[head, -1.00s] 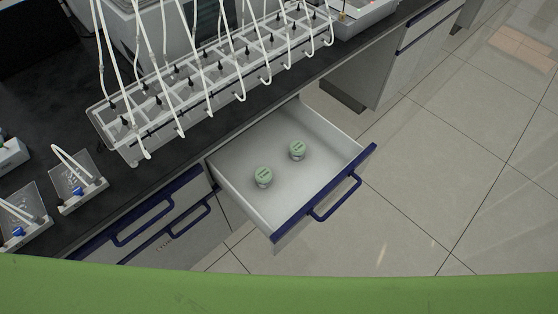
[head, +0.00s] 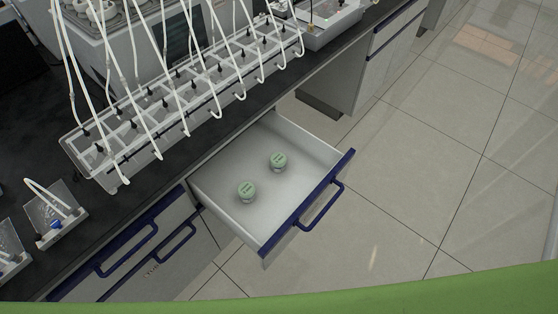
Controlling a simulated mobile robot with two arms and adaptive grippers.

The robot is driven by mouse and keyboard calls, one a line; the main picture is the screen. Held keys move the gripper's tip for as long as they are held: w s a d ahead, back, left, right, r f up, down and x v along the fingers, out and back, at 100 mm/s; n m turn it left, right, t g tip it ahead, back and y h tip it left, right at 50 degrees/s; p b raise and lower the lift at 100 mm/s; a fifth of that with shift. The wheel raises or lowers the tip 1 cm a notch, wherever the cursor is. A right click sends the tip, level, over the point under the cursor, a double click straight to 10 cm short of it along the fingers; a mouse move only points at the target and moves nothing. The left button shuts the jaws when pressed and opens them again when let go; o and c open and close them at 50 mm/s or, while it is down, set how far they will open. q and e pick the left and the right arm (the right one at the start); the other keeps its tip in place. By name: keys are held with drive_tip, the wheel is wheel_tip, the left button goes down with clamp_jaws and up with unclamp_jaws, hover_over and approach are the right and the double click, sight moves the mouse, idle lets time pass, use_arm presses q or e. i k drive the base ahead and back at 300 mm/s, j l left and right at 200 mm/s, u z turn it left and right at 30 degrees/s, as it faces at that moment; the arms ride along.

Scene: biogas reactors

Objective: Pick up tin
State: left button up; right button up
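Two small tins with pale green lids stand upright in an open white drawer (head: 300,207). The nearer tin (head: 246,191) is left of the drawer's middle. The other tin (head: 278,162) is a little farther back and to the right, and the two are apart. Both have dark markings on the lid. Neither of my grippers shows in the head view.
The drawer has a blue front with a blue handle (head: 320,206). A black bench top (head: 112,205) runs above it, bearing a clear rack (head: 160,150) with white tubes. Closed drawers (head: 150,250) are at left. The tiled floor (head: 420,170) at right is clear.

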sight(278, 159)
drive_tip(key=k+j, duration=0.1)
drive_tip(key=j, duration=0.45)
drive_tip(key=k+j+u, duration=0.1)
drive_tip(key=j, duration=0.4)
drive_tip(key=k+j, duration=0.15)
drive_tip(key=j, duration=0.4)
drive_tip(key=u, duration=0.05)
